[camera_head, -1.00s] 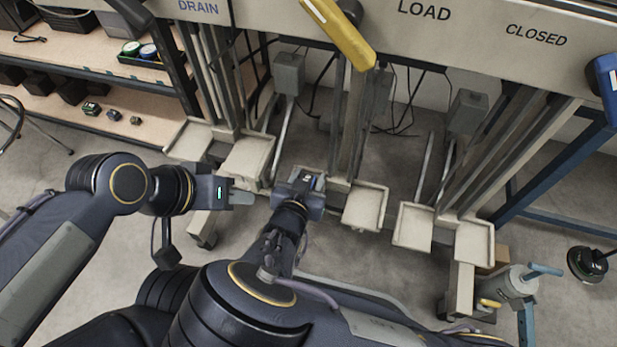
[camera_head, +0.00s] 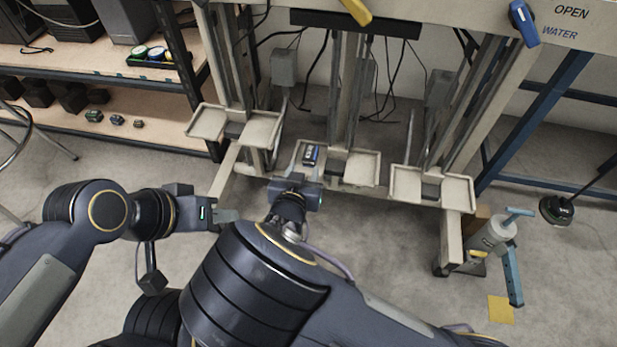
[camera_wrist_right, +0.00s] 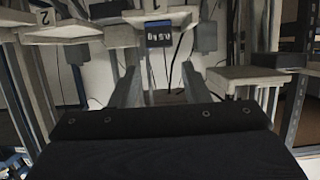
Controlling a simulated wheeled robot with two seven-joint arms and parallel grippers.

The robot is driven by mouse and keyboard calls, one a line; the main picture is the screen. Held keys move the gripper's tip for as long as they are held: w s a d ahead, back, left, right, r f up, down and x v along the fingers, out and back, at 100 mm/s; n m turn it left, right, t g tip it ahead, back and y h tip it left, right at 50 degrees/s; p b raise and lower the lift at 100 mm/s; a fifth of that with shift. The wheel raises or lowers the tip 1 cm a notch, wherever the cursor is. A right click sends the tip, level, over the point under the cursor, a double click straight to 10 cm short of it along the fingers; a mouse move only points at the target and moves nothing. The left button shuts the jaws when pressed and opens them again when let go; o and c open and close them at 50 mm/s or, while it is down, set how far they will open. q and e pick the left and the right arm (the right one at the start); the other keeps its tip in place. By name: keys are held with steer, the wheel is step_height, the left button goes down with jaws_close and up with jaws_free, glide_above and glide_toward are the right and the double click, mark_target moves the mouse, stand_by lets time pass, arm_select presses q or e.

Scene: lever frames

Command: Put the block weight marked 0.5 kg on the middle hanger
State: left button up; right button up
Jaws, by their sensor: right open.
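A small dark block with a pale label (camera_head: 311,154) sits on the left tray of the middle hanger (camera_head: 350,168). In the right wrist view the block (camera_wrist_right: 159,33) has a blue edge and pale marking that I cannot read surely, at the tray's edge. My right gripper (camera_head: 305,168) is in front of that tray. Its two fingers (camera_wrist_right: 162,85) stand apart with an empty gap, and the block shows beyond their tips. My left gripper (camera_head: 228,217) is off to the left, low over the floor and away from the hangers; whether its fingers are parted is unclear.
A left hanger (camera_head: 208,122) and a right hanger (camera_head: 455,190) with empty-looking trays flank the middle one. A shelf (camera_head: 150,135) with several dark weights stands at left. A pump-like cylinder (camera_head: 493,235) stands at lower right. Open floor lies in front.

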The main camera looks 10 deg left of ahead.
steer(key=shift+s, duration=0.1)
steer(key=shift+d, duration=0.1)
steer(key=s+d+r+m+g+y, duration=0.1)
steer(key=s+d+r+g+y, duration=0.25)
steer(key=d+r, duration=0.4)
steer(key=s+d+r+m+g+y, duration=0.1)
steer(key=s+d+r+g+y, duration=0.1)
steer(key=d+r+g+y, duration=0.35)
steer(key=s+d+r+h, duration=0.1)
steer(key=s+d+h, duration=0.3)
steer(key=s+d, duration=1.1)
steer(key=shift+s+d+n+t+h, duration=0.3)
steer(key=shift+d+h, duration=0.1)
steer(key=shift+d, duration=0.8)
steer(key=shift+r, duration=0.1)
